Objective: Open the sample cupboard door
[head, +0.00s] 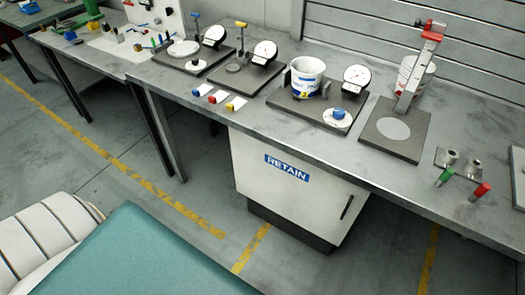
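The sample cupboard (290,195) is a white cabinet under the grey workbench, on a dark plinth. Its white door faces me and looks shut, flush with the cabinet. A blue label reading RETAIN (287,168) is at the upper part of the front. A dark vertical bar handle (347,207) is near the right edge of the front. Neither of my grippers is in view.
The workbench (215,118) overhangs the cupboard and carries dial gauges, a white tub (307,77) and a red-topped stand (425,60). Green and red handled pieces (463,185) lie toward its right front.

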